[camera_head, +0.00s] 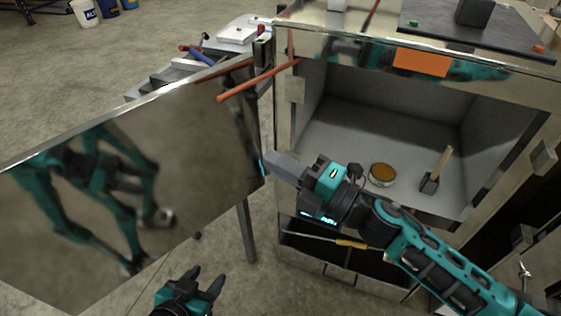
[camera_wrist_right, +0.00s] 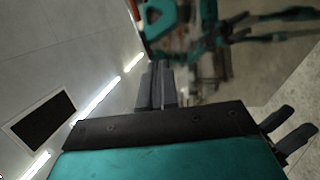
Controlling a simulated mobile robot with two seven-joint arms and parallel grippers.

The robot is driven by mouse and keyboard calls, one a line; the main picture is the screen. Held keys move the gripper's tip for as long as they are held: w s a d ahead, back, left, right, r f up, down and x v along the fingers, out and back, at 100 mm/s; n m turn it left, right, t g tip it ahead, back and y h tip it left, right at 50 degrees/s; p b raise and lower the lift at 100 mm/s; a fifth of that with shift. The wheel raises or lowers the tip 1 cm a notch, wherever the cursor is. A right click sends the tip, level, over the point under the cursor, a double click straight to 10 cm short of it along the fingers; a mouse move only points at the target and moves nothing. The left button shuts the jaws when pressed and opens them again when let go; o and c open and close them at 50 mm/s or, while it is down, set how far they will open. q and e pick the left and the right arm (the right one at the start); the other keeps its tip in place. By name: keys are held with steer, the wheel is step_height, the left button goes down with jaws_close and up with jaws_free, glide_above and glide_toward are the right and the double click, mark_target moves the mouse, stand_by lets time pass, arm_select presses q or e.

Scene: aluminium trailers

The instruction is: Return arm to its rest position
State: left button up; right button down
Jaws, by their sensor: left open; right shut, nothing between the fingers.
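My right arm comes in from the lower right in the head view, with its teal and black right gripper (camera_head: 275,166) close to the edge of the open, mirror-like door (camera_head: 200,160). Its fingers are shut with nothing between them, and I cannot tell whether they touch the door. The shut fingers also show in the right wrist view (camera_wrist_right: 157,85), in front of a reflecting surface. My left gripper (camera_head: 203,285) is low in the head view, open and empty, below the door. It also shows at the right edge of the wrist view (camera_wrist_right: 288,138).
The open metal cabinet (camera_head: 375,110) holds a round tin (camera_head: 382,174) and a wooden-handled brush (camera_head: 436,170). An open drawer (camera_head: 335,262) below holds a yellow-handled tool (camera_head: 350,244). A red bar (camera_head: 258,80) sticks out by the door top. Floor at lower left is clear.

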arm_select(q)
steer(key=shift+w+r, duration=0.1)
steer(key=shift+w, duration=0.05)
arm_select(e)
steer(key=shift+s+d, duration=0.1)
steer(key=shift+s, duration=0.15)
